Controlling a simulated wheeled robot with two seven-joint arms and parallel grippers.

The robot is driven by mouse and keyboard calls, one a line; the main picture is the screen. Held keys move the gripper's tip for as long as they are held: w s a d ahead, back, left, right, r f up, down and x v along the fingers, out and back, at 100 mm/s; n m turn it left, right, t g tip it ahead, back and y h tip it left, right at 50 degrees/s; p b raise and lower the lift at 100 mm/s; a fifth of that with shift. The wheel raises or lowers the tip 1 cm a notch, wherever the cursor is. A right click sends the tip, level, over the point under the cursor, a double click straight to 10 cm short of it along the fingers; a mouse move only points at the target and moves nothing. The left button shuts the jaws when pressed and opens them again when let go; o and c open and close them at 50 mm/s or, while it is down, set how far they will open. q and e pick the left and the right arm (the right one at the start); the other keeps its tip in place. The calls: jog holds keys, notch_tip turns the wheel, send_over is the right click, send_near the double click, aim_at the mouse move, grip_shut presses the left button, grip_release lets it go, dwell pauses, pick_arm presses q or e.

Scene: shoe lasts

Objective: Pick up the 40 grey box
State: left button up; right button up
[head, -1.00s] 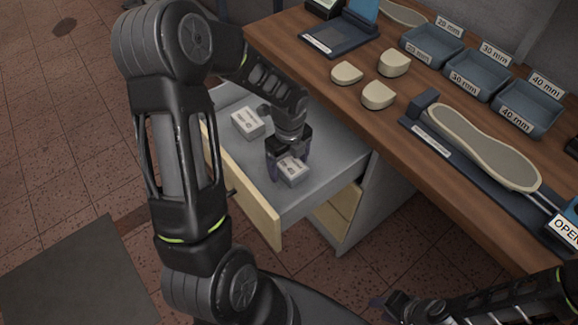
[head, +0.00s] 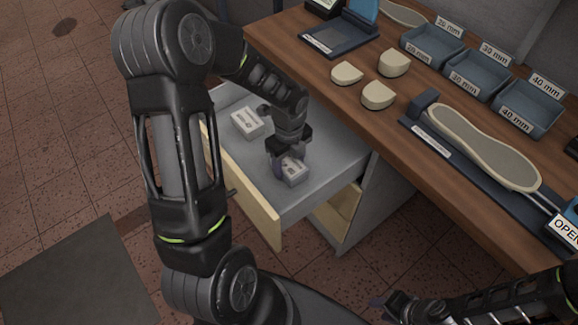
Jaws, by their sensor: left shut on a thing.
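A small grey box (head: 294,172) with dark print is in the open drawer (head: 325,165), near its front right. The print is too small to read. My left gripper (head: 287,167) reaches down into the drawer and is shut on this box. I cannot tell whether the box still touches the drawer floor.
The drawer front (head: 240,185) stands out from under the wooden table (head: 385,135). On the table are loose pale pieces (head: 378,95), labelled blue bins (head: 528,105) and a shoe last fixture (head: 485,148). Tiled floor lies open at left.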

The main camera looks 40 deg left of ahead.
aim_at(289, 163)
pick_arm(q)
jog(key=shift+c, duration=1.2)
jog(key=shift+r, duration=0.1)
notch_tip(289, 163, up, 10)
jog(key=shift+f+p, duration=0.1)
jog(key=shift+p, duration=0.35)
